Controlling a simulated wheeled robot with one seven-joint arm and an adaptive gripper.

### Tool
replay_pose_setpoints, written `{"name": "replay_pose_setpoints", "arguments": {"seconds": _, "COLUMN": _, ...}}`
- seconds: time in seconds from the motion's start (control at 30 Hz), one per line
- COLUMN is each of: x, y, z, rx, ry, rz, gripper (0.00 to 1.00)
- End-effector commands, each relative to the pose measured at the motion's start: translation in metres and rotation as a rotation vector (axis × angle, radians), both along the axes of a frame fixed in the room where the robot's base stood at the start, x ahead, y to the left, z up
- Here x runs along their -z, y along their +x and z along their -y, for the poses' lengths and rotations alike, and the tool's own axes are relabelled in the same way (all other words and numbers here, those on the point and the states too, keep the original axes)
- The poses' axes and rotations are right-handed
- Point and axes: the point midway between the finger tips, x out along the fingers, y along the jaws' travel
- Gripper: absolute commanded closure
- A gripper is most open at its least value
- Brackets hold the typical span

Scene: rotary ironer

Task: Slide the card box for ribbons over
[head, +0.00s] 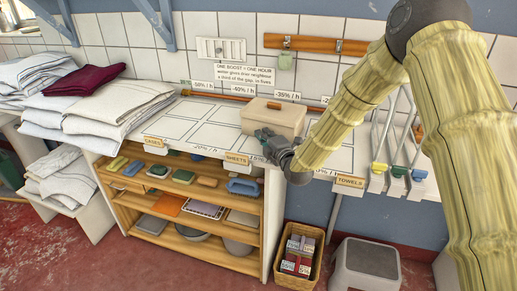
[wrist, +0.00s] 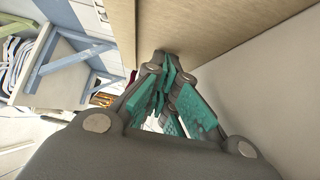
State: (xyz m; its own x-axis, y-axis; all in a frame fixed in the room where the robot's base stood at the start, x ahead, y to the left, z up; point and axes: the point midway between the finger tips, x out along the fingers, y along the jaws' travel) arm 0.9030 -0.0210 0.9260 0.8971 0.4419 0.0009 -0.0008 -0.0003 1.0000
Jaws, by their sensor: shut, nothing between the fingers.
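The beige card box (head: 276,118), with a dark handle mark on its lid, stands upright on the white counter (head: 200,112). Its plain wall fills the upper part of the wrist view (wrist: 225,28). My gripper (head: 263,136) is low over the counter at the box's front left side. In the wrist view its teal-padded fingers (wrist: 165,85) are closed together with nothing between them. The fingertips are right by the box wall; I cannot tell whether they touch it. My forearm hides part of the counter right of the box.
The counter has marked rectangles and labels, including a "SHEETS" tag (head: 237,159) at the front edge. Folded white linen (head: 105,105) is piled to the left. Counter left of the box is clear.

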Motion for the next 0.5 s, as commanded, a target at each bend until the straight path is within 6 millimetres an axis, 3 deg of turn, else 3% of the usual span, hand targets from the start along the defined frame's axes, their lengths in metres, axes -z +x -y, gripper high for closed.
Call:
{"name": "replay_pose_setpoints", "arguments": {"seconds": 0.1, "x": 0.005, "y": 0.03, "z": 0.009, "rx": 0.0, "ry": -0.004, "rz": 0.004, "gripper": 1.0}}
{"name": "replay_pose_setpoints", "arguments": {"seconds": 0.3, "x": 0.003, "y": 0.067, "z": 0.022, "rx": 0.0, "ry": -0.002, "rz": 0.003, "gripper": 1.0}}
{"name": "replay_pose_setpoints", "arguments": {"seconds": 0.5, "x": 0.0, "y": 0.081, "z": 0.027, "rx": 0.0, "ry": 0.0, "rz": 0.0, "gripper": 1.0}}
